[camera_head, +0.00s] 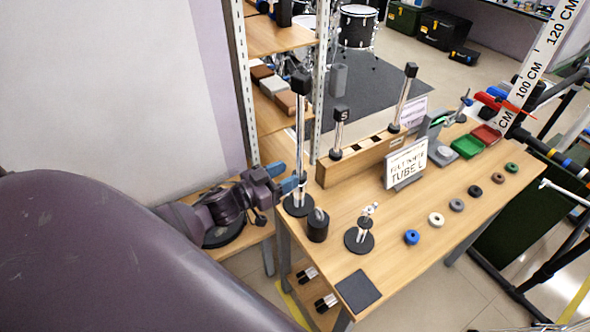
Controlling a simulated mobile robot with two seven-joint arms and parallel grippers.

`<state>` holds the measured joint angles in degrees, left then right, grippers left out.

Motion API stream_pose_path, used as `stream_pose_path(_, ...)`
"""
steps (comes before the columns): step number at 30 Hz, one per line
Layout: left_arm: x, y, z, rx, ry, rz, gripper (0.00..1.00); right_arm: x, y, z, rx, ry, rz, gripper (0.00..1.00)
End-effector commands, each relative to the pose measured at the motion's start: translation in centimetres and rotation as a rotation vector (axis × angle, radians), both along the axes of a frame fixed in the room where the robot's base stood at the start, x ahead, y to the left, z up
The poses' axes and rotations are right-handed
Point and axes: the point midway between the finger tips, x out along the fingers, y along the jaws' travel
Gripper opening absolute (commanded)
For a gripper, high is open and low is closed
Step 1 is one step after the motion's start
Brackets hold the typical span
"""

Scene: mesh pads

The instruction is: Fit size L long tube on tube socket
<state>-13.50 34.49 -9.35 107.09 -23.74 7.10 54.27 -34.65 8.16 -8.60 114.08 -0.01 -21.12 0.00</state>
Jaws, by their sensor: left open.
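A long clear tube with a black cap (300,86) stands upright at the table's near left corner. Its lower end is over a round black base (298,207). My left gripper (287,178), with blue fingertips, is open beside the lower part of this tube, to its left. I cannot tell whether the fingers touch it. A white sign (406,164) reads "TUBE L" on its lower line. A wooden rack (350,165) holds a shorter tube marked S (339,130) and another black-capped tube (404,95). My right gripper is not in view.
A dark cylinder (318,226) and a small stand on a round base (359,240) are near the tube. A blue ring (412,237) and several other rings lie along the table's right side. Green (467,147) and red (486,135) trays are behind.

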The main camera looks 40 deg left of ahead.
Motion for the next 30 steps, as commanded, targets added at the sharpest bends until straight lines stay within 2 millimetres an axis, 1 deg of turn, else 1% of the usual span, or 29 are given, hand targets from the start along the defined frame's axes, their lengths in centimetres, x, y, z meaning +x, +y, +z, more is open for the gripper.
stream_pose_path(1,-1.0,0.4,-0.1,0.002,0.002,0.001,0.49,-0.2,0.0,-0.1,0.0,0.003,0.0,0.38)
stream_pose_path(6,-3.7,1.3,0.0,0.001,0.002,0.001,0.49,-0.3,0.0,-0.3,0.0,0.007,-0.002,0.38)
stream_pose_path(12,-5.7,2.0,0.1,-0.001,0.0,0.001,0.49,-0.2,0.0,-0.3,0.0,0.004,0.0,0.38)
stream_pose_path(18,-6.4,2.2,0.1,0.0,-0.002,-0.001,0.49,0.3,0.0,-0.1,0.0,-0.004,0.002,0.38)
stream_pose_path(24,-6.4,2.2,0.2,0.0,-0.002,-0.001,0.49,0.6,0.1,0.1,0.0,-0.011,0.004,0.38)
stream_pose_path(30,-6.4,2.2,0.1,0.0,-0.002,-0.001,0.49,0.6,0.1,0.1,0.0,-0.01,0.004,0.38)
